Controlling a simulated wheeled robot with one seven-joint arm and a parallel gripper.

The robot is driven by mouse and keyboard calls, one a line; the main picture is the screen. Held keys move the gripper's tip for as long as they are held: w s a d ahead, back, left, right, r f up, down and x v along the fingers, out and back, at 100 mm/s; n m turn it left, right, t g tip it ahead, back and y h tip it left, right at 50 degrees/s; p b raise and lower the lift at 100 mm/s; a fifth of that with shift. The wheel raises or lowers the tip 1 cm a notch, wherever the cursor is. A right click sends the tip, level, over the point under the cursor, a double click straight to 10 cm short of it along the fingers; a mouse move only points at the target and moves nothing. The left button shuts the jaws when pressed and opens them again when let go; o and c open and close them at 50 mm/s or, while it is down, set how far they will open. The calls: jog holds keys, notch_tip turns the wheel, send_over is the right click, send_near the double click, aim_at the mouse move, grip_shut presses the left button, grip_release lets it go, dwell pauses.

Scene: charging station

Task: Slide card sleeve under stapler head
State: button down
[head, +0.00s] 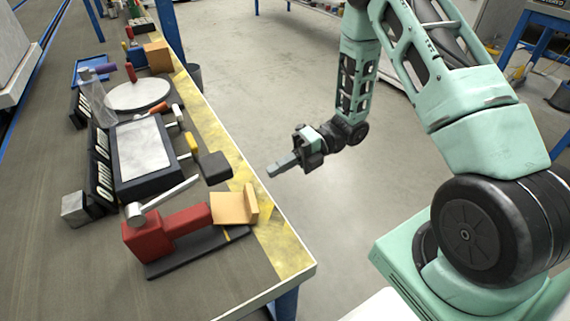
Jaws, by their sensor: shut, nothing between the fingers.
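A red stapler (167,229) on a long dark base plate (190,258) stands near the bench's front corner. A grey lever slants up from it to the right. A tan folded piece (230,208), which looks like the card sleeve, sits at the right end of the stapler's red arm. One flap of it stands up. I cannot tell whether any of it is under the stapler head. My gripper (277,168) is shut and empty. It points left in the air beyond the bench's right edge, up and to the right of the tan piece in the picture.
The bench has a yellow-striped right edge (213,121). A black-framed tray with a light panel (142,152), a dark block (215,167), a round disc (138,94) and a metal cube (74,208) stand on it. The floor (240,60) beside the bench is open.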

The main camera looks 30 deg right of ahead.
aim_at(260, 189)
jog(key=shift+x, duration=1.9)
jog(key=shift+b+x, duration=0.4)
jog(key=shift+x, duration=0.4)
jog(key=shift+d, duration=0.1)
jog(key=p+v, duration=0.3)
jog(key=v, duration=1.7)
jog(key=shift+p, duration=0.4)
